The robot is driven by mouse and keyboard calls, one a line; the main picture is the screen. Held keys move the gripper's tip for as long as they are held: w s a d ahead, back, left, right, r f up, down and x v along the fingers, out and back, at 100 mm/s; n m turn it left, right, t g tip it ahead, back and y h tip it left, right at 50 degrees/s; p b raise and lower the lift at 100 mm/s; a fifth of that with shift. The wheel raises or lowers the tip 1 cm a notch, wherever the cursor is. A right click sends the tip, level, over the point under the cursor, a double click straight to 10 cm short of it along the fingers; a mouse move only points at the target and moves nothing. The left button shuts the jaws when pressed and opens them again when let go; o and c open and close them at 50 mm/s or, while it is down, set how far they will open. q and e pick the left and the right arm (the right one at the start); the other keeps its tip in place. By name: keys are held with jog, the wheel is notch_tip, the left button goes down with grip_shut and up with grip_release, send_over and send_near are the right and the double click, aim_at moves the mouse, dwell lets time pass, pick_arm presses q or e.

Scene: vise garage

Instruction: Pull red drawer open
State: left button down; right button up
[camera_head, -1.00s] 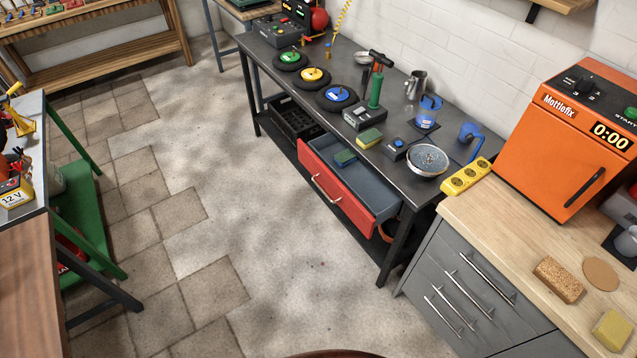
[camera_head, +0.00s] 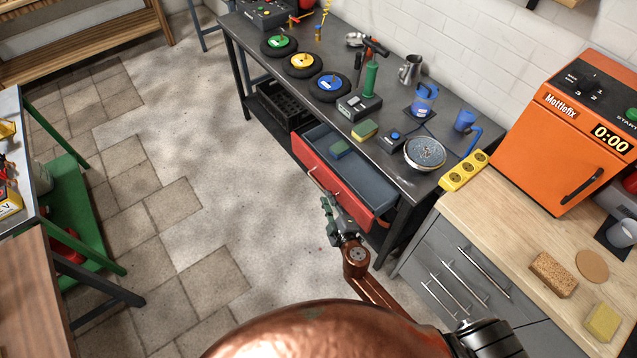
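The red drawer (camera_head: 347,193) under the dark workbench stands partly open. A pale bar handle (camera_head: 315,182) is on the red front. My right gripper (camera_head: 325,202) is just in front of the drawer front, near the lower part of the handle. The gripper is small here, so I cannot tell whether its fingers touch the handle or are open or shut. My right forearm hides part of the floor below. My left gripper is not in view.
The workbench top (camera_head: 280,75) carries wheels, a green-handled tool, mugs and a round dish. A grey drawer cabinet (camera_head: 440,265) stands to the right, with an orange oven (camera_head: 560,140) on its wooden top. A black crate (camera_head: 285,108) sits left of the drawer. The floor in front is clear.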

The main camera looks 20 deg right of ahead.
aim_at(320, 186)
jog(key=x, duration=0.6)
jog(key=shift+w+a+b, duration=0.15)
jog(key=shift+a+b, duration=0.05)
jog(key=shift+b, duration=0.2)
jog(key=shift+w+f, duration=0.1)
jog(key=shift+w, duration=0.3)
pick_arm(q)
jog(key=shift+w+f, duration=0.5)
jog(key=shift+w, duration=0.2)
pick_arm(e)
jog(key=shift+w, duration=0.1)
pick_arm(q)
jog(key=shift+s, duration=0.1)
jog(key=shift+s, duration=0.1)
pick_arm(e)
jog(key=shift+c, duration=0.7)
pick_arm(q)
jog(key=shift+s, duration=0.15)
pick_arm(e)
grip_shut()
